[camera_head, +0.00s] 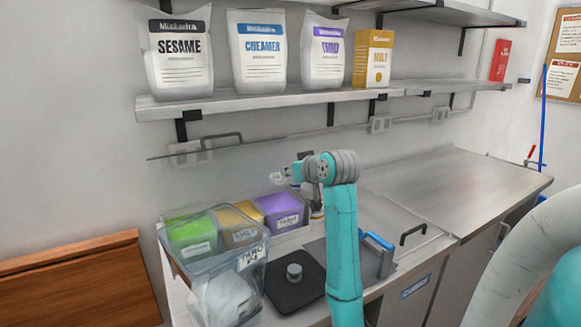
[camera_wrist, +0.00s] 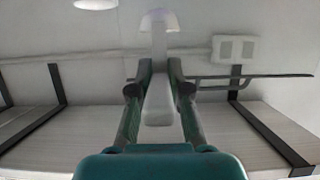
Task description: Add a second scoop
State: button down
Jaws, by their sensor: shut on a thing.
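My gripper (camera_wrist: 158,78) is shut on the pale handle of a scoop (camera_wrist: 158,104), and the scoop's rounded bowl (camera_wrist: 158,20) shows beyond the fingertips. In the head view my gripper (camera_head: 294,171) is raised above the purple bin (camera_head: 281,208), near the wall, with the pale scoop (camera_head: 278,177) at its end. The bowl's contents cannot be made out. A green bin (camera_head: 191,229) and a yellow bin (camera_head: 237,220) stand left of the purple one. A clear tub (camera_head: 254,258) with a taro label and whitish contents stands in front.
A black square plate (camera_head: 285,295) with a small grey cylinder (camera_head: 294,272) lies right of the tub. The shelf (camera_head: 300,97) above holds sesame, creamer and other packs. The steel counter (camera_head: 450,180) at the right is clear. A lidded section with a black handle (camera_head: 413,233) is nearby.

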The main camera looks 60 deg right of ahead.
notch_tip(320, 180, down, 11)
dwell(1.0)
jog(key=shift+f, duration=0.55)
dwell(1.2)
jog(key=shift+r, duration=4.55)
